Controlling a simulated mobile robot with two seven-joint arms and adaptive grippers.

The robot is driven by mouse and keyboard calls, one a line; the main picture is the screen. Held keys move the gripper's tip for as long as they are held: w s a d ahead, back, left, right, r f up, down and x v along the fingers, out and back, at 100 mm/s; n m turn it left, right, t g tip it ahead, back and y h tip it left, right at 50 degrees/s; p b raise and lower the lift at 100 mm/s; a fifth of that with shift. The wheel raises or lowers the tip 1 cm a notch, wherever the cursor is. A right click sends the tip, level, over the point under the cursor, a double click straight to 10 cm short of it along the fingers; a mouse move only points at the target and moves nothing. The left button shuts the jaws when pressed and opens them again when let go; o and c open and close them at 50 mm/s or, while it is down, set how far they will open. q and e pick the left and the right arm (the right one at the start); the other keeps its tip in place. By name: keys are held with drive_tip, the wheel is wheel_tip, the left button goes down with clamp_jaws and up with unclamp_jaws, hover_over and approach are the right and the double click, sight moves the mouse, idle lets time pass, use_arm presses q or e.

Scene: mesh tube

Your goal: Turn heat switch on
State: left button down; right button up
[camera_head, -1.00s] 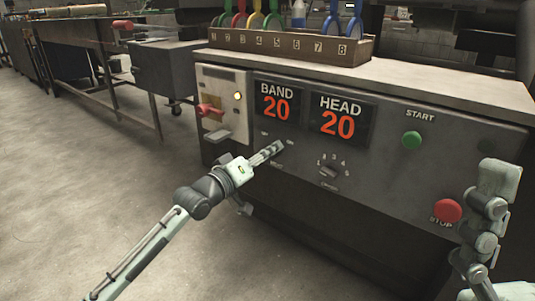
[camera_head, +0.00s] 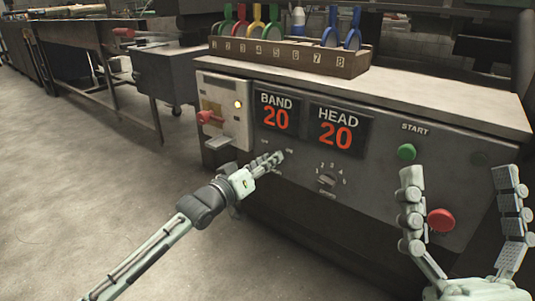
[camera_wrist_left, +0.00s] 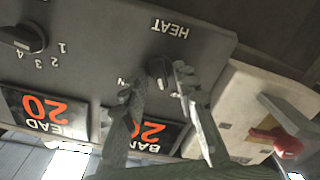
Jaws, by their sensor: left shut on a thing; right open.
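The heat switch (camera_wrist_left: 157,67) is a small dark knob beside the upside-down HEAT label (camera_wrist_left: 170,28) in the left wrist view. My left gripper (camera_wrist_left: 155,95) is shut on it, with one finger on each side. In the head view my left gripper (camera_head: 272,160) is at the front panel just below the BAND display (camera_head: 277,109), and hides the switch there. Which way the switch points is hard to tell. My right gripper (camera_head: 462,190) is open and empty in front of the panel's right part, with its fingers up and wide apart.
The HEAD display (camera_head: 337,128) reads 20, as does BAND. A numbered dial (camera_head: 327,180) sits right of my left gripper. A green START button (camera_head: 406,151) and red STOP button (camera_head: 441,219) are near my right fingers. A red-handled lever (camera_head: 209,118) is at left.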

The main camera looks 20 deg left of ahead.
drive_tip(key=w+d+f+g+h+p, duration=0.1)
drive_tip(key=w+f+g+h+p, duration=0.35)
drive_tip(key=f+g, duration=0.8)
use_arm(q)
drive_tip(key=shift+s+d+m+p, duration=0.15)
drive_tip(key=shift+m+p, duration=0.75)
drive_tip(key=shift+m, duration=2.8)
drive_tip(key=shift+w+d+m+p, duration=0.15)
drive_tip(key=shift+m+p, duration=0.7)
drive_tip(key=shift+m, duration=2.85)
use_arm(e)
drive_tip(key=s+d+f+g+h, duration=0.2)
drive_tip(key=s+d+f+g, duration=0.1)
drive_tip(key=d+f, duration=0.3)
drive_tip(key=s+d+f+m+g+h, duration=0.1)
drive_tip(key=s+d+f+g+h, duration=0.1)
drive_tip(key=f, duration=0.7)
drive_tip(key=shift+s+d+f+g, duration=0.35)
drive_tip(key=shift+s+d+g, duration=0.2)
drive_tip(key=shift+s+d, duration=1.05)
use_arm(q)
drive_tip(key=shift+s, duration=0.1)
use_arm(e)
drive_tip(key=shift+w+d+h, duration=0.25)
drive_tip(key=shift+d, duration=0.05)
use_arm(q)
drive_tip(key=c, duration=1.5)
unclamp_jaws()
drive_tip(key=shift+c, duration=0.2)
